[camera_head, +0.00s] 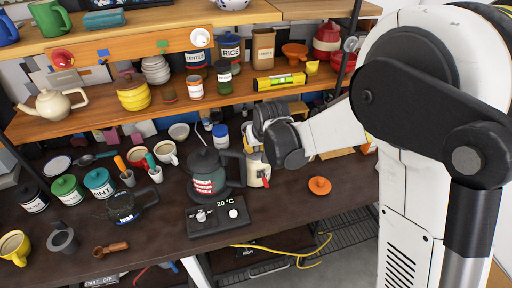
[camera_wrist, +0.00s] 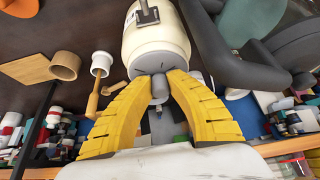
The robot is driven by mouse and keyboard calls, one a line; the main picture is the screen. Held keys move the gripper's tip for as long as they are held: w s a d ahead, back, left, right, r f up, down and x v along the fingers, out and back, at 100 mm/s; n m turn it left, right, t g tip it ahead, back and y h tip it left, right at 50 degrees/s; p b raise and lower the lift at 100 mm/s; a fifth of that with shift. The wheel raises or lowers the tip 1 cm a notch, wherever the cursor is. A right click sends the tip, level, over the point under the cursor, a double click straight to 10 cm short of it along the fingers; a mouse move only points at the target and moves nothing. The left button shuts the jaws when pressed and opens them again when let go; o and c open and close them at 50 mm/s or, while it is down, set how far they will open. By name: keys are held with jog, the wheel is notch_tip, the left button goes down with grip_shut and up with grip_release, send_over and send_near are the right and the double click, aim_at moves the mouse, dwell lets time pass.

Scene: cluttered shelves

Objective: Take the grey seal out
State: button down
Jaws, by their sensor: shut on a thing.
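A cream canister (camera_wrist: 157,42) with a metal clasp fills the upper middle of the wrist view. In the head view the canister (camera_head: 257,172) stands on the worktop right of the kettle, its red-tipped clasp facing front. My gripper (camera_wrist: 160,84) has its two yellow fingers closed in on a small grey piece, the grey seal (camera_wrist: 160,90), at the canister's mouth. How far the seal sits in the mouth cannot be told. In the head view my wrist hides the fingertips and the canister's top.
An orange lid (camera_head: 319,186) lies to the right. A shelf (camera_head: 160,108) with jars and tins runs behind. The worktop right of the lid is fairly clear.

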jog(key=shift+r, duration=0.1)
jog(key=shift+r+p, duration=1.55)
jog(key=shift+r, duration=0.8)
jog(key=shift+d, duration=0.1)
